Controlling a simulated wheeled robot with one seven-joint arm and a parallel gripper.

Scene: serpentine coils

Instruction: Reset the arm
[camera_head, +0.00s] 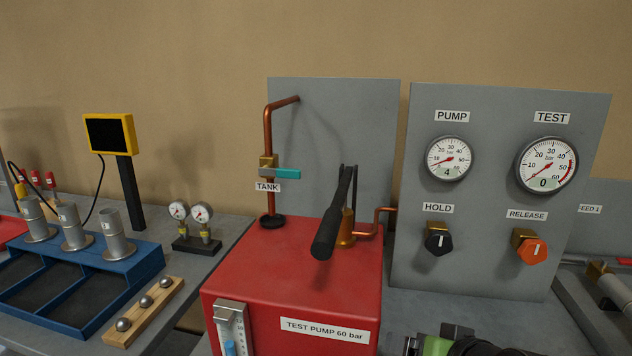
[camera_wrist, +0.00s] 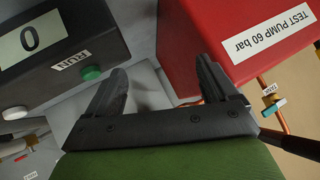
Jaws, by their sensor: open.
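My gripper (camera_wrist: 160,84) shows in the wrist view with its two dark fingers spread apart and nothing between them. Beyond the fingers are the grey surface and the near side of the red test pump box (camera_wrist: 196,30). In the head view a green and black part of my arm shows at the bottom edge, in front of the grey gauge panel and right of the red test pump (camera_head: 300,265). The fingertips cannot be made out there. The pump's black lever (camera_head: 332,215) stands tilted up over the red box.
The gauge panel (camera_head: 490,250) has a black HOLD knob (camera_head: 438,240) and an orange RELEASE knob (camera_head: 531,248). A blue tray (camera_head: 135,268) with metal cylinders is at left. The wrist view shows a dark box (camera_wrist: 90,25) reading 0, with a green RUN button (camera_wrist: 91,73).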

